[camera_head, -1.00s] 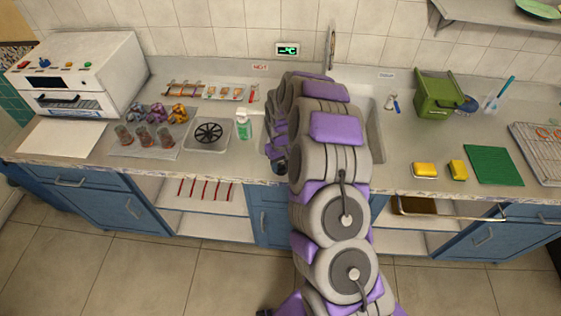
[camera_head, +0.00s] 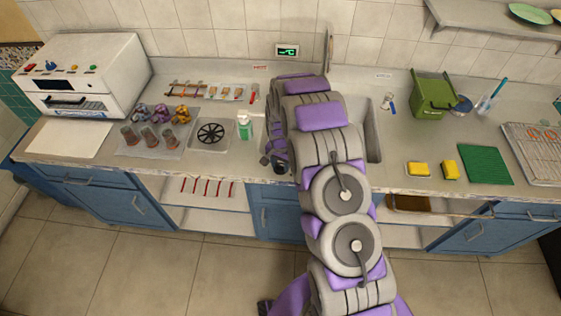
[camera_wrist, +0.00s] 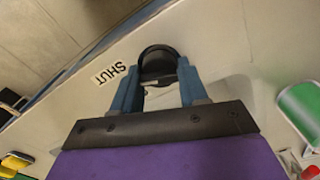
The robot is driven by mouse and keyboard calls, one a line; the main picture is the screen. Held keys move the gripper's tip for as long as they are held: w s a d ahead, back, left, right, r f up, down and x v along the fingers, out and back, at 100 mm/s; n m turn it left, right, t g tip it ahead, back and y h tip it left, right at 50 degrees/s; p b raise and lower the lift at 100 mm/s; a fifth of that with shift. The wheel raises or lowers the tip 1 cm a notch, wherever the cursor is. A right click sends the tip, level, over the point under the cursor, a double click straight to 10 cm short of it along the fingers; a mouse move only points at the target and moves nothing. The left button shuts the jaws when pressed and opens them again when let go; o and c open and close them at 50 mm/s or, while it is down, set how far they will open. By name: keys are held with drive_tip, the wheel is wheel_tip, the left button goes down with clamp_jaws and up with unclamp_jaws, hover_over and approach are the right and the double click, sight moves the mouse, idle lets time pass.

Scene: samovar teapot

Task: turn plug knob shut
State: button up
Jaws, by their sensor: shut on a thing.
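The black round plug knob (camera_wrist: 158,60) shows in the wrist view near the counter's front edge. My gripper (camera_wrist: 157,80) has its two blue fingers on either side of the knob and is shut on it. A white label reading SHUT (camera_wrist: 118,74) lies on the counter just left of the fingers. The knob's pointing direction is hard to make out. In the head view my arm reaches over the sink (camera_head: 373,135) and hides the knob and most of the gripper.
A white and green bottle (camera_head: 245,126) stands left of my arm, close by. A drain grille (camera_head: 210,133) is further left.

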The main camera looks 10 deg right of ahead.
sight(280, 163)
drive_tip(key=m, duration=0.4)
drive_tip(key=shift+m+p, duration=0.3)
idle(0.5)
drive_tip(key=o, duration=1.1)
drive_tip(key=shift+a, duration=0.1)
drive_tip(key=shift+c, duration=0.2)
wheel_tip(280, 163, up, 17)
drive_tip(key=p, duration=0.1)
drive_tip(key=shift+r, duration=0.15)
drive_tip(key=shift+w, duration=0.1)
